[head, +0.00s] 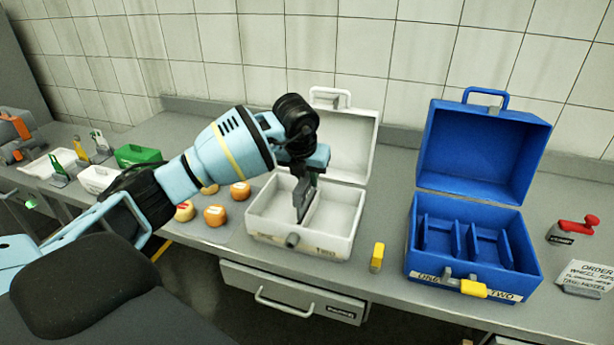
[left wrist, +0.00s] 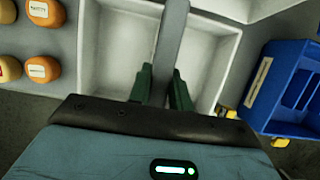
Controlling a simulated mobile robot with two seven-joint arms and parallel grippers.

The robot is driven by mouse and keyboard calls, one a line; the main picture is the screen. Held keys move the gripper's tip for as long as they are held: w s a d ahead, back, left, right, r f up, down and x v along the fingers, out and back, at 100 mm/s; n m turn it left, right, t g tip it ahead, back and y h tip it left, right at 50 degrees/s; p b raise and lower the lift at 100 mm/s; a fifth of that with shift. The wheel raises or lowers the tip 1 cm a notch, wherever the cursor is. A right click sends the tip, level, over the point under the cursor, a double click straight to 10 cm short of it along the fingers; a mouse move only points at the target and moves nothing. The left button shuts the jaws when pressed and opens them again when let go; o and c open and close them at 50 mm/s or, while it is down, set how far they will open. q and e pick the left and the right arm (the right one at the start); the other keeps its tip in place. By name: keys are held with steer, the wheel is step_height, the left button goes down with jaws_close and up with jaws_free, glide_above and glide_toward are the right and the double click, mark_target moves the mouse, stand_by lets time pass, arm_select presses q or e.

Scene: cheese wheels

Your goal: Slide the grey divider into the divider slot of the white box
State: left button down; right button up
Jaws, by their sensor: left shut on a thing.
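The white box (head: 262,228) stands on the counter with its lid (head: 345,140) raised at the back. My left gripper (head: 303,182) is over the middle of the box, pointing down. It is shut on the grey divider (head: 301,204), which reaches down between the box's left and right halves. In the left wrist view the divider (left wrist: 172,42) is a grey strip between the gripper's dark green fingers (left wrist: 162,88), across the middle of the white box (left wrist: 234,60). The slot is hidden, and I cannot tell whether the divider's lower edge is in it. My right gripper is not in view.
An open blue box (head: 430,262) with blue dividers stands to the right. Several orange cheese wheels (head: 215,216) are left of the white box.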

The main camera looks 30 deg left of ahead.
mark_target(304, 180)
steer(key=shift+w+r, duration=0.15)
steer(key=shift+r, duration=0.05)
arm_select(q)
steer(key=shift+f, duration=0.35)
stand_by(0.4)
